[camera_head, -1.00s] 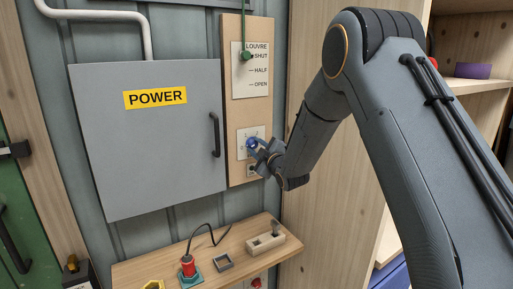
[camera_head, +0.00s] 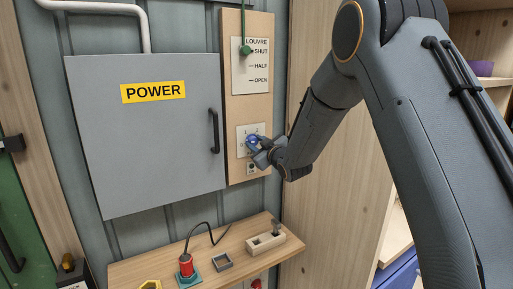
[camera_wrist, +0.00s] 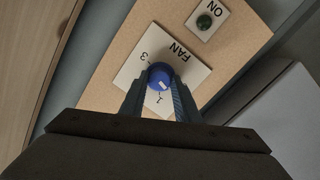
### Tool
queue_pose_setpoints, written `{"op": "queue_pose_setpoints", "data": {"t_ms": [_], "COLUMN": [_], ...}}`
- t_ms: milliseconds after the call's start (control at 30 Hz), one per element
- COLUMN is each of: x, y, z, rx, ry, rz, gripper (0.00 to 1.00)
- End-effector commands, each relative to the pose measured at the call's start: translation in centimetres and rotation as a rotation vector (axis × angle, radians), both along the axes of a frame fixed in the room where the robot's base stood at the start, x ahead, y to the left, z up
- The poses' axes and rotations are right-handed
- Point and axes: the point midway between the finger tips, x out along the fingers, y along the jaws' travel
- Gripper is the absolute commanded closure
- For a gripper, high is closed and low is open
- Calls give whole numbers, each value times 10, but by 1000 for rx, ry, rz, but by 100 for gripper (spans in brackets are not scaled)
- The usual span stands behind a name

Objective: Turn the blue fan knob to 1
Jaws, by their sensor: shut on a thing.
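The blue fan knob (camera_wrist: 160,74) sits on a white plate (camera_wrist: 182,63) marked FAN, with a 3 and what looks like a 1 in the wrist view. A pale mark on the knob points down in that view, roughly toward the 1; I cannot tell if it lines up exactly. My gripper (camera_wrist: 160,88) has one finger on each side of the knob and is shut on it. In the head view the knob (camera_head: 252,142) is partly covered by my gripper (camera_head: 261,148), and its setting cannot be read.
The grey POWER cabinet (camera_head: 150,135) with a black handle is close on the left. The green louvre knob (camera_head: 246,50) is above. A shelf (camera_head: 140,272) with several small items is below.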

Motion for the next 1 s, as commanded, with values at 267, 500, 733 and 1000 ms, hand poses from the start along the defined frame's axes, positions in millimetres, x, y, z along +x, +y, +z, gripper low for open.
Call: {"op": "queue_pose_setpoints", "data": {"t_ms": [267,500,733,1000], "x": [1,1,2,2], "y": [-1,-1,-2,-2], "z": [1,2,3,3], "rx": [217,391,518,601], "ry": [145,263,348,403], "rz": [-1,-1,-2,-1], "gripper": [94,94,94,94]}}
